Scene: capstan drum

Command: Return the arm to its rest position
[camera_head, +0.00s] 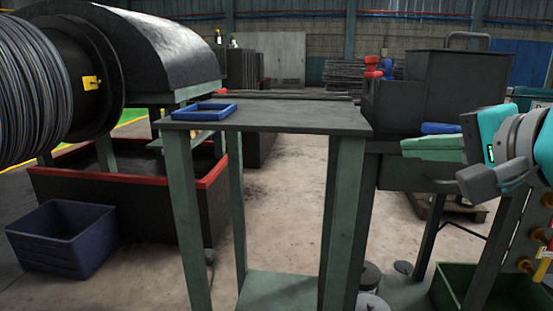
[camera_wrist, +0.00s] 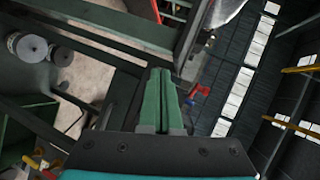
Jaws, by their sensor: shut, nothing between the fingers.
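My gripper (camera_head: 403,148) is at the right of the head view, with its green fingers pointing left, level with the table top and to the right of it. Its fingers lie together, with nothing between them. In the wrist view the closed green fingers (camera_wrist: 163,72) show in the middle. My teal and grey wrist and forearm run off the right edge of the head view. The green-legged table (camera_head: 285,117) stands in the middle, with a blue tray (camera_head: 203,112) on its left end. The gripper is apart from the table.
A capstan drum wound with wire (camera_head: 35,90) is at the left. A blue bin (camera_head: 62,238) sits on the floor below it. A dark machine housing (camera_head: 455,85) stands behind my gripper. A green crate (camera_head: 500,285) is at the lower right. Open floor shows beyond the table.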

